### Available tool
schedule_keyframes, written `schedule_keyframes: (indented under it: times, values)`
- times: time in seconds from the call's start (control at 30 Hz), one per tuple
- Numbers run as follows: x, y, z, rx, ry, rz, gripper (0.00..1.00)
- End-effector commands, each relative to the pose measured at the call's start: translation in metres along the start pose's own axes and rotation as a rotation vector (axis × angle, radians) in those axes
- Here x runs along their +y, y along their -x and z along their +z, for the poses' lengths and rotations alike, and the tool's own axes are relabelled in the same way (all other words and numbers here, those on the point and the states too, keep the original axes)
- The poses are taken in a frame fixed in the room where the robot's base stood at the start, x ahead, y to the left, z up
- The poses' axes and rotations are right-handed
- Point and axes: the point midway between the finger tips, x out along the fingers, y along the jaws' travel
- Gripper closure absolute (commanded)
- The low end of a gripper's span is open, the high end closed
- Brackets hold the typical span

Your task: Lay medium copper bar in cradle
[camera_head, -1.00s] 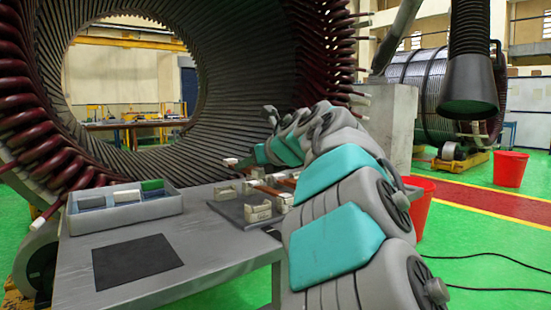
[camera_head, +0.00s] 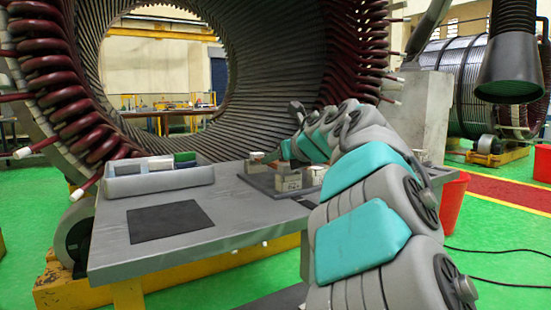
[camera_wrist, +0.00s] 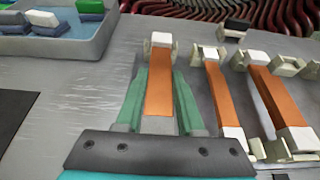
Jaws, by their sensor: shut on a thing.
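In the wrist view my gripper (camera_wrist: 158,76) has its two teal fingers on either side of a copper bar (camera_wrist: 160,95) and is shut on it. The bar's far white end lies at a cream notched cradle block (camera_wrist: 161,42); whether it is fully seated I cannot tell. To the right, a narrower copper bar (camera_wrist: 219,98) and a longer, wider one (camera_wrist: 278,95) lie by cream blocks. In the head view my gripper (camera_head: 284,152) is over the dark cradle plate (camera_head: 258,182), and my arm hides most of the bars.
A grey tray (camera_head: 160,181) with white, blue and green pieces stands left on the table (camera_head: 235,222). A dark mat (camera_head: 168,221) lies in front of it. The big stator (camera_head: 265,110) rises behind. Red buckets (camera_head: 452,203) stand on the floor at right.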

Motion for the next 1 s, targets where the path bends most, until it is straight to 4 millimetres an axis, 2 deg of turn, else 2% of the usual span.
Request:
schedule_keyframes:
  times: [0.13,0.47,0.5,0.8,1.0]
  values:
    - [0.0002,-0.0035,-0.0088,-0.003,0.000,0.000,1.00]
    - [0.0003,-0.0041,-0.0099,-0.003,0.000,0.000,1.00]
    - [0.0002,-0.0041,-0.0100,-0.002,0.000,0.000,0.62]
    - [0.0000,-0.0045,-0.0108,-0.001,0.000,0.000,0.28]
    - [-0.0002,-0.0049,-0.0117,0.001,0.000,0.000,0.28]
